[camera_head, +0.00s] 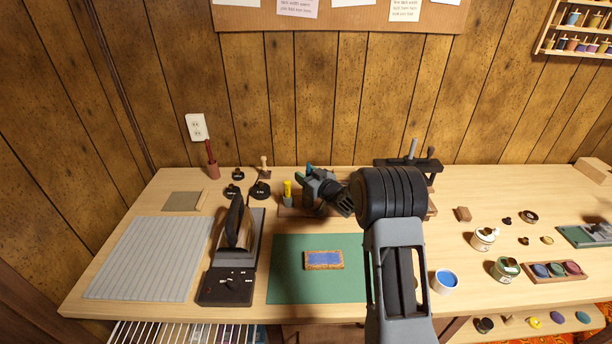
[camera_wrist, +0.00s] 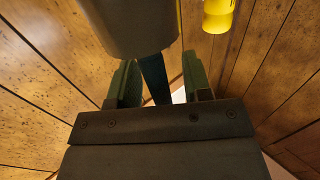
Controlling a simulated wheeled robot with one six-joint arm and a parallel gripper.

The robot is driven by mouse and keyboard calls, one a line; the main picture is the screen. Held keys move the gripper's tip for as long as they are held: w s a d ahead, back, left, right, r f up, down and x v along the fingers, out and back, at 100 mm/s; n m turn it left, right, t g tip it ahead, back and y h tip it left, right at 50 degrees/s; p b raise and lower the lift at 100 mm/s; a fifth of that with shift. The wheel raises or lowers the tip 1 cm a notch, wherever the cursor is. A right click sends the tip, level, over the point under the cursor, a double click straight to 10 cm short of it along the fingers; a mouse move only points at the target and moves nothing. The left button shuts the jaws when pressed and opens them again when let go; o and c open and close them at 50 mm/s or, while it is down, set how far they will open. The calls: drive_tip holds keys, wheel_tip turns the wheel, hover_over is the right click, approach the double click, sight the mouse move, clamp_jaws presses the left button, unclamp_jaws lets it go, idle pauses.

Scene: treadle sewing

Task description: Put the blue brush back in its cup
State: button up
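My gripper (camera_head: 318,187) is over the back of the bench, beside a yellow item (camera_head: 287,187) standing in a small grey holder (camera_head: 288,201). In the wrist view my gripper (camera_wrist: 160,88) shows two green fingers spread apart, with a dark blue strip (camera_wrist: 154,78) between them, which may be the blue brush. I cannot tell whether the fingers touch it. A large grey cylinder (camera_wrist: 130,25) hangs across the top of that view, and a yellow piece (camera_wrist: 218,14) shows to its right. I cannot make out the blue brush's cup in the head view.
An iron (camera_head: 235,225) stands on its dark base at the left. A green mat (camera_head: 290,285) carries a blue-topped block (camera_head: 323,260). Several small pots and a blue-filled tub (camera_head: 445,281) are at right.

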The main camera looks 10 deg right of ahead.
drive_tip(key=v, duration=1.3)
drive_tip(key=shift+s+d+b, duration=0.2)
drive_tip(key=shift+s+b, duration=0.15)
drive_tip(key=shift+b, duration=0.05)
drive_tip(key=s+r+m+g+h+p, duration=0.4)
drive_tip(key=s+r+h+p, duration=0.15)
drive_tip(key=r+h, duration=0.45)
drive_tip(key=s+a+r+g+y+p, duration=0.1)
drive_tip(key=s+a+g, duration=0.2)
drive_tip(key=s, duration=0.7)
drive_tip(key=s+a+r+m+g+p, duration=0.1)
drive_tip(key=s+g, duration=0.4)
drive_tip(key=s, duration=0.5)
drive_tip(key=shift+a+r+y+p, duration=0.25)
drive_tip(key=shift+a+y+p, duration=0.2)
drive_tip(key=shift+a, duration=0.7)
